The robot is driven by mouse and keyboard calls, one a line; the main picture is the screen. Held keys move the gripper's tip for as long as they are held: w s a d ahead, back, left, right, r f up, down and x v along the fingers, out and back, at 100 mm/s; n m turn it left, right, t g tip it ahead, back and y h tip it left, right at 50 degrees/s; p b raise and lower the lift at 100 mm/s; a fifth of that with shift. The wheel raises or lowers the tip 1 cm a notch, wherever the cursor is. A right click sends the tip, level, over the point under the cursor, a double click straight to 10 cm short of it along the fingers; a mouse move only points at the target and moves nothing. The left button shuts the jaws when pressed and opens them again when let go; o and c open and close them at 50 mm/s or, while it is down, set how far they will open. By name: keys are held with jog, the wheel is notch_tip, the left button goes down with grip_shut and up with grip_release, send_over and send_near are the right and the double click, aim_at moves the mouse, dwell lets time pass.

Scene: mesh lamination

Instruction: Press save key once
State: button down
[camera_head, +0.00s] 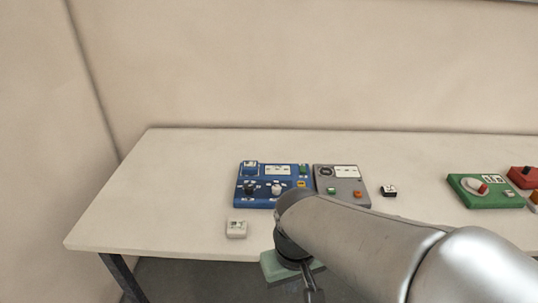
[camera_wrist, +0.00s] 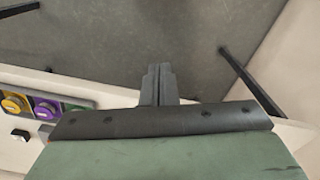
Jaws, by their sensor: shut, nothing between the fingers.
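A blue control panel (camera_head: 256,203) with dark and white knobs and small coloured keys lies on the table. A grey panel (camera_head: 348,188) with a green and an orange button sits against its right side. The labels are too small to read, so I cannot tell which key is the save key. My gripper (camera_head: 313,294) points down, past the table's front edge and in front of the panels. In the wrist view its two fingers (camera_wrist: 158,70) are together and empty, over the grey floor. My arm covers the area right of the grey panel's lower edge.
A small white box (camera_head: 236,229) lies near the front edge, and a small black-and-white box (camera_head: 389,191) right of the grey panel. A green panel (camera_head: 482,203) and a red device (camera_head: 523,177) stand far right. The table's left part is clear.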

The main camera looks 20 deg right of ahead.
dwell(0.4)
jog(key=w+r+m+t+y+p, duration=0.1)
jog(key=w+r+t+y, duration=0.15)
jog(key=w, duration=0.95)
jog(key=m+t+p, duration=0.2)
jog(key=m+t, duration=0.3)
jog(key=t, duration=0.1)
send_over(304, 185)
jog(key=shift+a+r, duration=0.1)
jog(key=shift+r, duration=0.05)
notch_tip(304, 185, down, 8)
jog(key=b, duration=0.4)
jog(key=shift+r+b, duration=0.25)
jog(key=shift+b, duration=0.05)
jog(key=shift+f+b, duration=0.7)
jog(key=shift+b, duration=0.35)
